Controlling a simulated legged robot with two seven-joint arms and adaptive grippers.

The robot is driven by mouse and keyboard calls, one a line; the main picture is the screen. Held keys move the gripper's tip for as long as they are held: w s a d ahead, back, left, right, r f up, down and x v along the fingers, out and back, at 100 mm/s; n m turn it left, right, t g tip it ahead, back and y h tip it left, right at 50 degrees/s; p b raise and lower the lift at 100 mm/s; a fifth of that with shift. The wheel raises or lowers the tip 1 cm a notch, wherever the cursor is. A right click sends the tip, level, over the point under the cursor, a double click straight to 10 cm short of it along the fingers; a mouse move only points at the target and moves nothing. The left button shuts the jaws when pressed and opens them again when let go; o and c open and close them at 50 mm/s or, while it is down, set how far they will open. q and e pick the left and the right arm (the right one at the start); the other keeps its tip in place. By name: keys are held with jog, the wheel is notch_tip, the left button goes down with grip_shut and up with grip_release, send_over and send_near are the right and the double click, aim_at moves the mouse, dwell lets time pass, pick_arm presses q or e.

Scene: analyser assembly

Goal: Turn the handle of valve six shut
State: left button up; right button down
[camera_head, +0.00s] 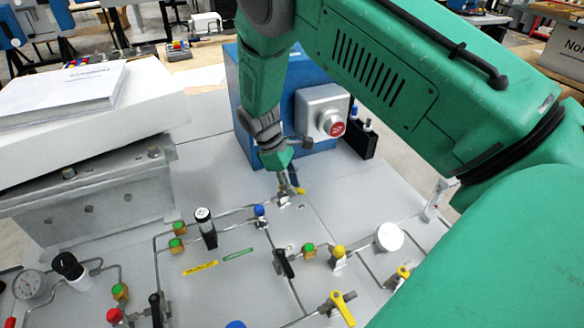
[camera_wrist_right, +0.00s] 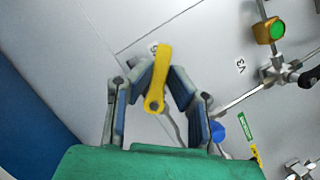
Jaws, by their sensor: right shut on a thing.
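A yellow valve handle (camera_wrist_right: 157,85) lies between the fingers of my right gripper (camera_wrist_right: 162,72) in the right wrist view. The fingers are shut on it from both sides, and its round end points towards the gripper's palm. The label beside its far end is partly hidden, so I cannot read the valve number. In the head view my right gripper (camera_head: 288,187) reaches down to the panel in front of the blue box, and only a little yellow of the handle shows beside the fingers. My left gripper is not in view.
The blue box (camera_head: 245,115) with a grey switch housing and red button (camera_head: 337,129) stands close behind the gripper. A blue-topped fitting (camera_head: 260,212) and tubing lie just in front. Another yellow handle (camera_head: 343,305) is at the bottom. A metal block (camera_head: 100,195) stands left.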

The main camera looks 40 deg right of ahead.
jog(key=m+y, duration=0.1)
jog(key=m, duration=0.1)
jog(key=a+m+y+p, duration=0.1)
jog(key=m, duration=0.2)
jog(key=shift+s+r+m, duration=0.1)
jog(key=shift+m, duration=0.2)
jog(key=shift+a+m+y+p, duration=0.25)
jog(key=shift+m+y, duration=0.1)
jog(key=shift+m, duration=0.6)
jog(key=shift+a+m+y+p, duration=0.25)
jog(key=shift+m+y, duration=0.1)
jog(key=shift+m, duration=0.6)
jog(key=c, duration=1.5)
grip_release()
jog(key=shift+c, duration=0.2)
